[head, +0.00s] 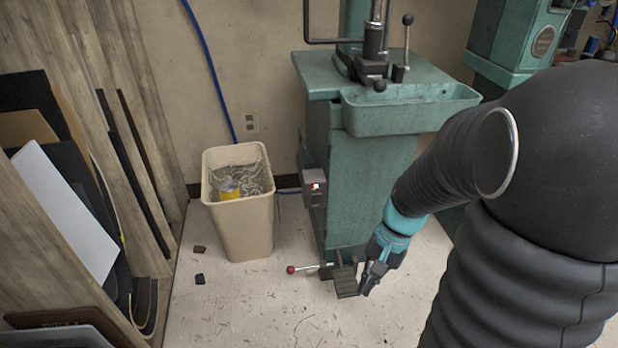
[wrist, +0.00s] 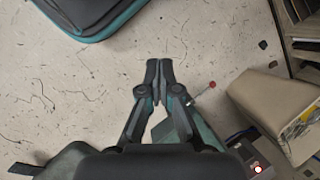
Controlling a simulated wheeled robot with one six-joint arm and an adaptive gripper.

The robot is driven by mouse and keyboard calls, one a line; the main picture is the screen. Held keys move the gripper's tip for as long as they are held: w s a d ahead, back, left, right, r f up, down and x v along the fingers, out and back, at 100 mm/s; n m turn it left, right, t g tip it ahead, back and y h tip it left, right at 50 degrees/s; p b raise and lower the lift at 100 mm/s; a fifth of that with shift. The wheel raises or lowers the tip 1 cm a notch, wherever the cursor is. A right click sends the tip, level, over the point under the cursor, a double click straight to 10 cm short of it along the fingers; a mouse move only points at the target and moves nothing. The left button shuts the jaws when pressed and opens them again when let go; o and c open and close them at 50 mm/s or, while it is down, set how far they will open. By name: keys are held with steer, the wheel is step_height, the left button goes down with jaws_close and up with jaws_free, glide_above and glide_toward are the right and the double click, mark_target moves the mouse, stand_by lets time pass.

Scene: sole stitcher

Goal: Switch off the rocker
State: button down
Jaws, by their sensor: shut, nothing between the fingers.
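The rocker (head: 316,187) is a small pale spot on a grey switch box (head: 308,170) on the left side of the green machine (head: 365,175). Its position is too small to read. In the wrist view the box (wrist: 240,150) is at the lower right, with a white spot ringed in red (wrist: 258,169) on it. My gripper (head: 370,283) is low, near the floor in front of the machine, beside the foot pedal and well below and right of the box. In the wrist view my gripper (wrist: 159,78) is shut and empty, its fingertips together.
A beige bin (head: 240,225) with scraps and a yellow can stands left of the box. A red-knobbed lever (head: 291,270) and a foot pedal (head: 346,283) stick out at the machine's base. Boards (head: 110,150) lean at the left. The floor in front is mostly clear.

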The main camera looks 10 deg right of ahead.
mark_target(316, 199)
steer(key=w+a+f+m+t+y, duration=0.2)
steer(key=w+f+m+t+y, duration=0.3)
steer(key=w+f+m+y, duration=1.2)
steer(key=w+d+r+m+t+h, duration=0.3)
steer(key=m+t, duration=0.2)
steer(key=m, duration=0.5)
steer(key=w+d+r+m+t+h, duration=0.2)
steer(key=w+d+m+t+h, duration=0.1)
steer(key=m, duration=0.6)
steer(key=shift+w+d+r+m+t+h+p, duration=0.35)
steer(key=shift+w+t+h, duration=0.35)
steer(key=shift+t, duration=0.5)
steer(key=shift+a, duration=0.15)
steer(key=shift+w+d+p+x, duration=0.1)
steer(key=shift+w+d+x, duration=0.25)
steer(key=shift+x, duration=1.8)
steer(key=shift+w+d+p+x, duration=0.15)
steer(key=shift+w+d+x, duration=0.15)
steer(key=shift+x, duration=1.85)
steer(key=shift+w+d+p+x, duration=0.1)
steer(key=shift+w+d+x, duration=0.25)
steer(key=shift+x, duration=1.75)
